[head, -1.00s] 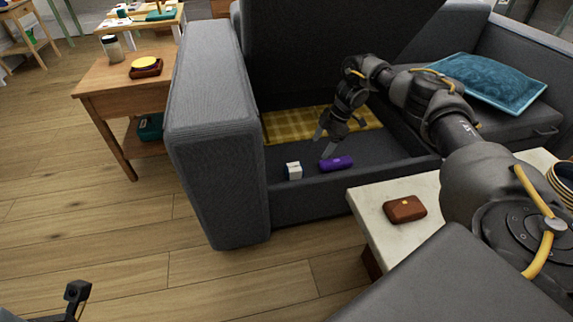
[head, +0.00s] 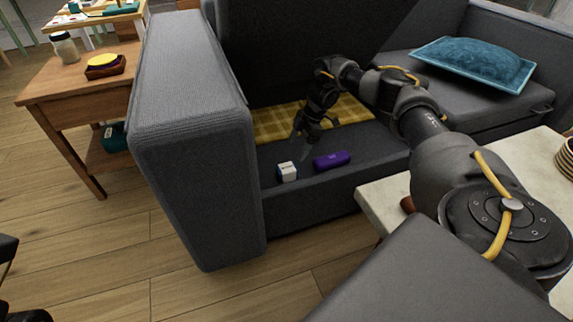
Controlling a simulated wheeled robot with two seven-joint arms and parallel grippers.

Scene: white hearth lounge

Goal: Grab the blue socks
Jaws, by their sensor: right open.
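A small white block with blue on its side (head: 288,172) sits on the dark floor of the open grey sofa compartment. I cannot tell whether it is the blue socks, and nothing else in view is plainly a pair of socks. A purple case (head: 332,160) lies just to its right. My right gripper (head: 312,142) is open and empty, pointing down inside the compartment, above and behind these two things and apart from them. Part of my left arm end (head: 8,262) shows at the lower left edge; its jaws are not clear.
A yellow checked cloth (head: 275,125) lies behind the gripper. The sofa's thick arm (head: 190,130) stands on the left. A pale-topped table (head: 385,205) is at the front right. A blue cushion (head: 475,62) lies on the seat.

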